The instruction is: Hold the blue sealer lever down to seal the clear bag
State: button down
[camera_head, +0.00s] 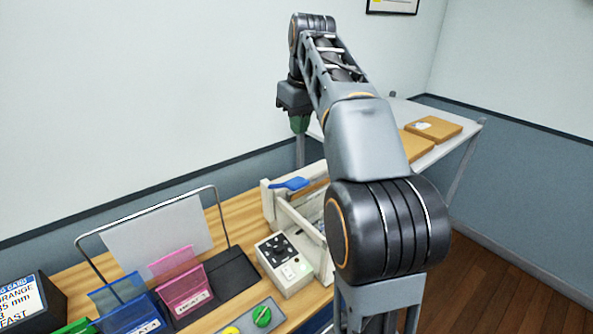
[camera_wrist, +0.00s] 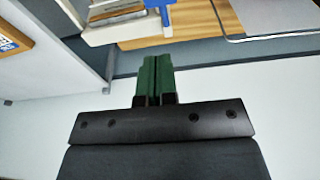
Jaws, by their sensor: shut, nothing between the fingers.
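In the wrist view the blue lever (camera_wrist: 158,14) is at the top edge, beyond the fingertips. My gripper (camera_head: 299,123) has green fingers, shut and empty, pointing down above and behind the sealer near the wall. The closed fingers of my gripper (camera_wrist: 155,62) also show in the wrist view. I cannot make out the clear bag for certain.
A wire frame with a white sheet (camera_head: 160,237), a pink bin (camera_head: 185,290) and a blue bin (camera_head: 130,312) stand left of the sealer. A pale table (camera_head: 400,112) with brown packages (camera_head: 432,128) is behind my arm. The wall is close behind the bench.

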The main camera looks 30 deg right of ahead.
send_over(295, 180)
jog(key=f, duration=1.1)
jog(key=shift+s, duration=0.25)
jog(key=shift+s+d+f, duration=0.1)
jog(key=shift+s+f, duration=0.1)
jog(key=shift+f, duration=0.6)
